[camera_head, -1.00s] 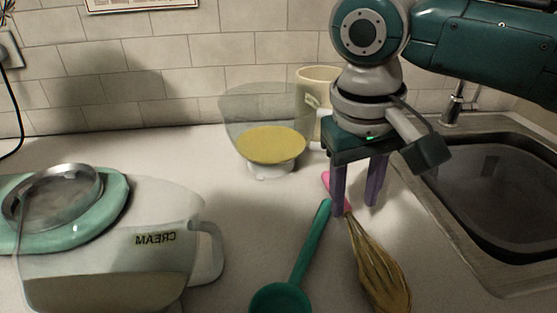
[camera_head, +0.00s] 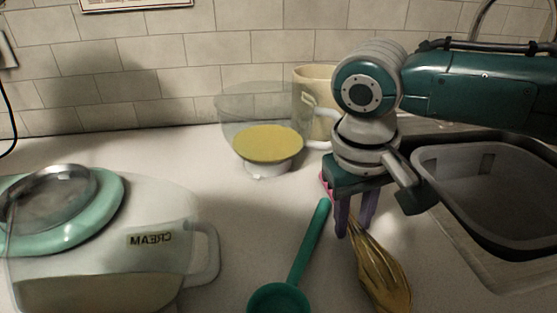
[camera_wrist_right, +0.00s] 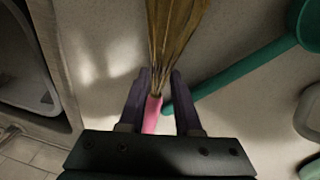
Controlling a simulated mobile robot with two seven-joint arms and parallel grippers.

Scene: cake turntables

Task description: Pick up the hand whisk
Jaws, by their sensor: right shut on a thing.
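The hand whisk has golden-brown wires (camera_head: 379,268) and a pink handle, and it lies on the counter right of the green ladle. In the right wrist view its pink handle (camera_wrist_right: 152,114) lies between the two purple fingers, with the wires (camera_wrist_right: 172,40) pointing away. My right gripper (camera_head: 354,228) points down over the whisk and is shut on its handle near the wires. The gripper body hides most of the handle in the head view. My left gripper is not in view.
The green ladle (camera_head: 308,245) lies close to the left of the whisk. A cream jug (camera_head: 208,255), a clear bowl with yellow contents (camera_head: 268,143) and a beige mug (camera_head: 303,92) stand further left and back. A sink (camera_head: 490,195) is at the right.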

